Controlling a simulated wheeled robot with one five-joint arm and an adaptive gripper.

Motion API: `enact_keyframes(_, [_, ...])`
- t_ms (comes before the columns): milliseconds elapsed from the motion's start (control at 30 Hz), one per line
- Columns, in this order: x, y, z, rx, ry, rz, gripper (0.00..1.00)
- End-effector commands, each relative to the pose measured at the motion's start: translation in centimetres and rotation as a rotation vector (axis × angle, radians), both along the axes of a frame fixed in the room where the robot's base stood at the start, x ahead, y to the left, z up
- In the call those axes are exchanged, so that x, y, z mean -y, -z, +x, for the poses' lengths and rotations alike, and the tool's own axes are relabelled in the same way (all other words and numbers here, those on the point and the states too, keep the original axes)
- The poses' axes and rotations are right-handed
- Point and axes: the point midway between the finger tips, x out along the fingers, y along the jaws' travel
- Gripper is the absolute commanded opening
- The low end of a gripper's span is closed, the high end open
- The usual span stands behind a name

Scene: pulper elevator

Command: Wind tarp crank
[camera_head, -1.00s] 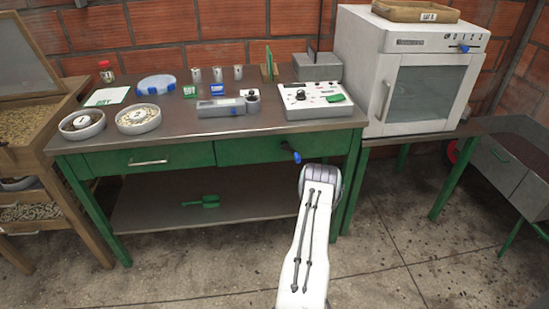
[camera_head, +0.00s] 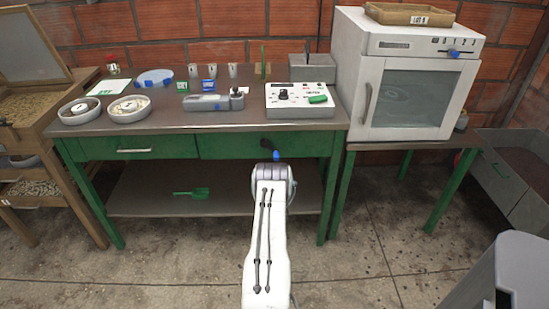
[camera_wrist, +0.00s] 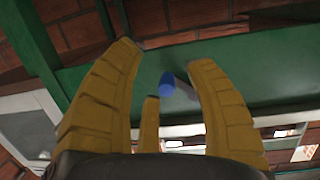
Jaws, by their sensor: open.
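A small crank with a dark arm and a blue knob (camera_head: 276,155) sticks out from the green front of the workbench, at the right drawer. In the wrist view the blue knob (camera_wrist: 167,83) shows between my finger tips, with its grey arm behind it against the green panel. My gripper (camera_wrist: 165,55) is open, with yellow-brown ribbed fingers on both sides of the knob in the picture. I see no finger touching it, and the depth between them is hard to tell. In the head view my arm's end hides the gripper, just below the crank. No tarp is recognisable.
The bench top (camera_head: 160,118) holds two round dishes, a grey scale and a white control box (camera_head: 300,101). A white oven (camera_head: 413,95) stands on a table at right. A green scoop (camera_head: 191,193) lies on the lower shelf. A grey bin-like body (camera_head: 510,275) is at bottom right.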

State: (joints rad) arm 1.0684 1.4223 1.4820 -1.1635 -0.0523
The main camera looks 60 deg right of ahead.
Motion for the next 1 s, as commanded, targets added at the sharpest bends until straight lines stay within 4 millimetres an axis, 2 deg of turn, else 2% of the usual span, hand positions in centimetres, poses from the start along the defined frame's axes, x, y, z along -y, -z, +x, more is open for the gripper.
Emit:
enact_keyframes(100, [0.2, -1.9, 0.1, 0.037, 0.000, -0.073, 0.49])
enact_keyframes(300, [0.4, -3.9, 0.2, 0.072, -0.001, -0.149, 0.49])
enact_keyframes(467, [1.1, -4.1, 0.6, 0.072, -0.001, -0.158, 0.49])
enact_keyframes(1000, [5.1, -3.8, 2.8, 0.072, -0.001, -0.157, 0.49])
